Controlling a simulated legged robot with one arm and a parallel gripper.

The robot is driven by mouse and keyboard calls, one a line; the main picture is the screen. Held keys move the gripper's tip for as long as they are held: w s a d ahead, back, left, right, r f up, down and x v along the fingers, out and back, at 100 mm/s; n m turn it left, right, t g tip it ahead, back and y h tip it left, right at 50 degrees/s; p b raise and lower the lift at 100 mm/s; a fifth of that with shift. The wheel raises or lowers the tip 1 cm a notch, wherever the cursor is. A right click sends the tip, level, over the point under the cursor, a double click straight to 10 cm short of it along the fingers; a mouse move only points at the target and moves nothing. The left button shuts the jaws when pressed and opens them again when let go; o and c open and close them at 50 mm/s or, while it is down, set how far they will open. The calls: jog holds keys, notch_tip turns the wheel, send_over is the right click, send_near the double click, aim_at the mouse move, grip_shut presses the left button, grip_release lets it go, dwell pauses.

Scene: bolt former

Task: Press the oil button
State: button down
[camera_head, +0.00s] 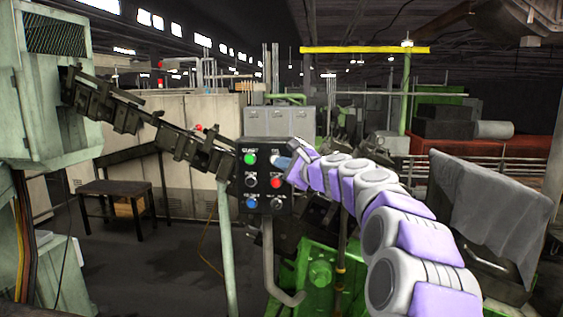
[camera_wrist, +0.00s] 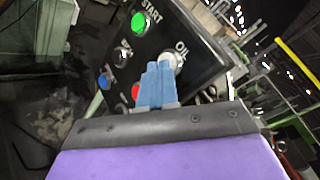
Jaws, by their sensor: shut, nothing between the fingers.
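The dark control panel (camera_head: 263,192) stands upright on a post in the middle of the head view. In the wrist view the panel (camera_wrist: 128,17) is tilted and close. The pale oil button (camera_wrist: 179,62) sits under the label OIL at the panel's upper right. My gripper (camera_wrist: 161,66) has blue fingers, shut and empty, with the tips at the oil button and partly covering it. I cannot tell whether they touch it. In the head view my gripper (camera_head: 279,162) is at the panel's upper right and hides the oil button.
A green start button (camera_head: 250,158), a red button (camera_head: 275,183) and a blue button (camera_head: 252,201) share the panel with dark knobs. A dark rail (camera_head: 130,113) runs in from the left. Green machinery (camera_head: 322,272) stands below and a draped machine (camera_head: 487,210) at right.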

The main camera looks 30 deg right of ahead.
jog(key=shift+w+a+r+p, duration=0.15)
jog(key=shift+w+a+p, duration=0.15)
jog(key=shift+a, duration=0.25)
jog(key=shift+w+a+r+p, duration=0.1)
jog(key=shift+w+a+p, duration=0.15)
jog(key=shift+a, duration=0.35)
jog(key=shift+w+a+r+p, duration=0.15)
jog(key=shift+w+a+p, duration=0.15)
jog(key=shift+a, duration=0.25)
dwell(1.6)
jog(key=shift+d, duration=0.1)
